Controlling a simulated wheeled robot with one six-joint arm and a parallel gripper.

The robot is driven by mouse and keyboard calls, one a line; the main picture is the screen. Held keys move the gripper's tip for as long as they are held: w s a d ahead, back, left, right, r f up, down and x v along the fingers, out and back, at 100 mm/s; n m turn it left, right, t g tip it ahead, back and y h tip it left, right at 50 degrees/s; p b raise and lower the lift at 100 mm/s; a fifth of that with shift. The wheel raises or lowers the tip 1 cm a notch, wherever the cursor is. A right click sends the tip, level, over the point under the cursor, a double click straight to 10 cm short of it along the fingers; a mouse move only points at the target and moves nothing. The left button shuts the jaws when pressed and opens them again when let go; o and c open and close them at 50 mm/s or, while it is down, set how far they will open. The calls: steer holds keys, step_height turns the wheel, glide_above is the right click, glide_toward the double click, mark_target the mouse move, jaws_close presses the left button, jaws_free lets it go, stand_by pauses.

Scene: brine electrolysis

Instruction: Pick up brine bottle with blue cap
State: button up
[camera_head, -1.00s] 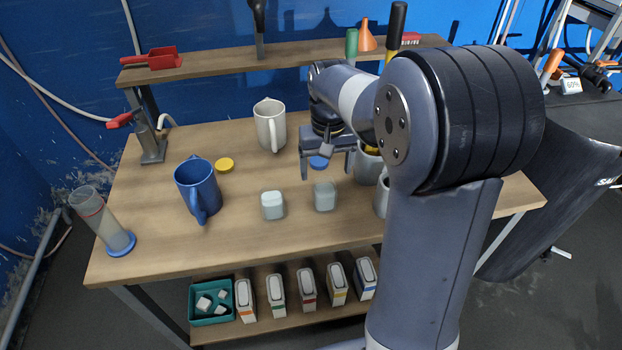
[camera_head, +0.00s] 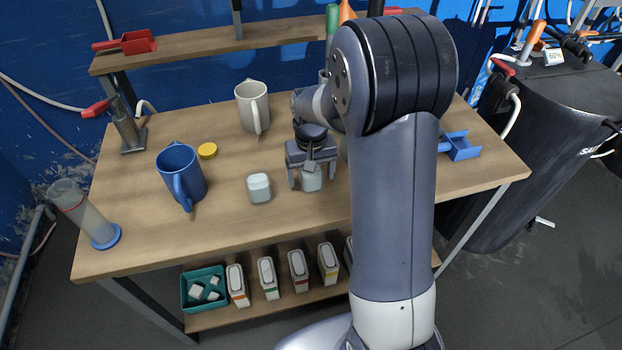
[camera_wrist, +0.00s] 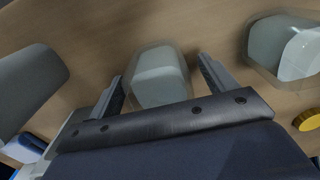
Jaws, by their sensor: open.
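A small, pale grey translucent bottle (camera_head: 311,181) stands on the wooden table under my gripper (camera_head: 312,176). In the wrist view the bottle (camera_wrist: 161,76) lies between the two fingers of my gripper (camera_wrist: 163,78), which is open, with a gap on each side. A second similar bottle (camera_head: 259,188) stands to its left and also shows at the right of the wrist view (camera_wrist: 285,47). I see no blue cap on either bottle. A blue and white item (camera_wrist: 25,150) shows partly at the lower left of the wrist view; I cannot tell what it is.
A yellow cap (camera_head: 207,151), a blue mug (camera_head: 181,174) and a beige pitcher (camera_head: 252,106) stand left of my gripper. A grey vessel (camera_wrist: 28,88) is close by in the wrist view. A cylinder (camera_head: 85,215) stands at the left edge. A blue holder (camera_head: 460,146) is at the right.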

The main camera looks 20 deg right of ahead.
steer(key=shift+c, duration=0.2)
steer(key=c, duration=1.2)
steer(key=shift+o, duration=0.2)
